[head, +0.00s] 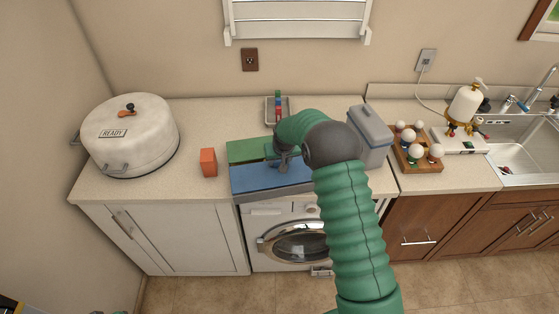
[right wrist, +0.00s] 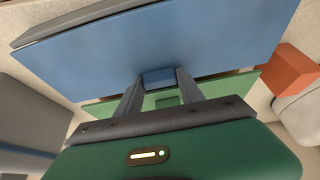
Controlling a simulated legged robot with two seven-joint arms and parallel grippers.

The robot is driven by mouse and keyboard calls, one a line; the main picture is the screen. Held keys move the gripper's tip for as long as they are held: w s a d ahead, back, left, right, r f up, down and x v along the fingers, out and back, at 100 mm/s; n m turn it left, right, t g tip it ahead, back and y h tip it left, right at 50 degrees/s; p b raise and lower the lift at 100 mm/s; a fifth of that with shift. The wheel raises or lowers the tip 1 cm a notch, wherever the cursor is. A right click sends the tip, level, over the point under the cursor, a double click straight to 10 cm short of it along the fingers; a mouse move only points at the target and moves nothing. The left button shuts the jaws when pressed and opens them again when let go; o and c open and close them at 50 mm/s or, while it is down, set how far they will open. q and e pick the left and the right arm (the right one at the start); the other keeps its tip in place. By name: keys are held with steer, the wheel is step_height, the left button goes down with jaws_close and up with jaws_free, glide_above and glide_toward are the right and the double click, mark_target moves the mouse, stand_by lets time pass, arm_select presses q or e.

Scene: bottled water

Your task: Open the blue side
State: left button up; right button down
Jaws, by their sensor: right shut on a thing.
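A low two-part box on the counter has a blue side (head: 262,179) in front and a green side (head: 250,150) behind. The blue panel (right wrist: 160,40) fills the top of the right wrist view and looks flat and closed. The green panel (right wrist: 215,88) shows behind my fingers, with a small green handle (right wrist: 167,101). My right gripper (head: 283,163) reaches down over the box. Its fingers are shut on the small blue handle (right wrist: 158,78) at the blue panel's edge. My arm hides the box's right part. My left gripper is not in view.
An orange block (head: 208,162) stands just left of the box. A big white lidded pot (head: 128,140) is farther left. A grey bin (head: 370,138) is close on the right. A small tray (head: 270,118) lies behind; a washing machine (head: 285,240) is below.

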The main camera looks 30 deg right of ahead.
mark_target(283, 180)
steer(key=shift+f, duration=0.1)
steer(key=c, duration=0.7)
jaws_free()
steer(key=shift+s+r, duration=0.1)
steer(key=shift+r, duration=0.25)
steer(key=b+v, duration=0.3)
steer(key=v, duration=1.3)
steer(key=shift+a, duration=0.1)
steer(key=shift+s, duration=0.1)
